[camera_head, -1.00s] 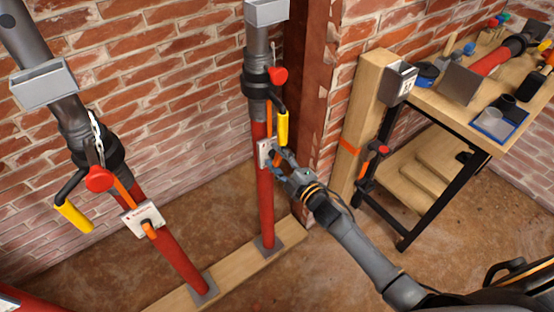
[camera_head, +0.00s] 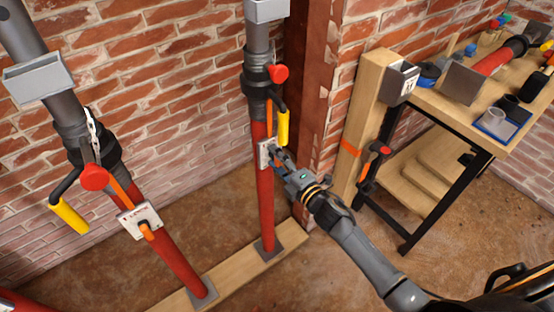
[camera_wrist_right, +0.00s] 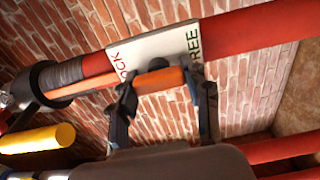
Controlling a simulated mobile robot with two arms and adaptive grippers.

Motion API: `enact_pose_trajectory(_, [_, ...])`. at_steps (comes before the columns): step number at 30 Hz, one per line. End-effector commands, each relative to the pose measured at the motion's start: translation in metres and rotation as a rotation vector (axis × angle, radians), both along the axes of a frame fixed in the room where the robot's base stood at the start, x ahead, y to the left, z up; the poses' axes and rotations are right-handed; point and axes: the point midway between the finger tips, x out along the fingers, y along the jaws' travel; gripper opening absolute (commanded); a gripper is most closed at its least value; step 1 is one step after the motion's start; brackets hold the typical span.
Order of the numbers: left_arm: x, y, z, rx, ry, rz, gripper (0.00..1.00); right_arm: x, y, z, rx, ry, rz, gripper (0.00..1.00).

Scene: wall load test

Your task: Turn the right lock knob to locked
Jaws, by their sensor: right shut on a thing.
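The right lock knob (camera_wrist_right: 160,81) is an orange bar on a white plate (camera_wrist_right: 155,48) fixed to the right red post (camera_head: 266,205). In the right wrist view the plate reads "FREE" at its right end and partly hidden letters ending in "OCK" at its left. My right gripper (camera_wrist_right: 163,92) is shut on the knob, one finger at each end of it. In the head view the right gripper (camera_head: 281,158) is at the plate and covers most of the knob. My left gripper is not in view.
A yellow-handled crank (camera_head: 282,127) and a red knob (camera_head: 279,73) sit just above the right plate. The left post (camera_head: 178,260) has its own orange knob (camera_head: 146,231). A cluttered workbench (camera_head: 435,105) stands at right. Brick walls are close behind.

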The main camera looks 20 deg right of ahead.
Motion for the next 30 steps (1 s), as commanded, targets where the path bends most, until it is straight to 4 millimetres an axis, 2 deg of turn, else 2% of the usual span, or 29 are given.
enact_pose_trajectory(6, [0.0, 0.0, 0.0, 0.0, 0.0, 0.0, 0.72, 0.0, 0.0, -0.001, -0.005, 0.0, 0.001, 0.16])
enact_pose_trajectory(7, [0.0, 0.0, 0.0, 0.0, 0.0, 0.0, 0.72, 0.0, 0.0, -0.001, -0.005, 0.0, 0.001, 0.52])
enact_pose_trajectory(10, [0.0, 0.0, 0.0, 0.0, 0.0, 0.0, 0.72, 0.0, 0.0, -0.001, -0.004, 0.001, 0.001, 0.72])
enact_pose_trajectory(22, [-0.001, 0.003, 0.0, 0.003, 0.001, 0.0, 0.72, -0.005, -0.002, -0.001, -0.003, 0.001, 0.0, 0.72])
enact_pose_trajectory(26, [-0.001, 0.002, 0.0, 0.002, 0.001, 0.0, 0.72, -0.023, -0.008, -0.002, -0.003, 0.003, 0.001, 0.72])
enact_pose_trajectory(30, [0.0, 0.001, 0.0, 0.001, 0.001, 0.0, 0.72, -0.052, -0.018, -0.002, -0.004, 0.004, 0.001, 0.72])
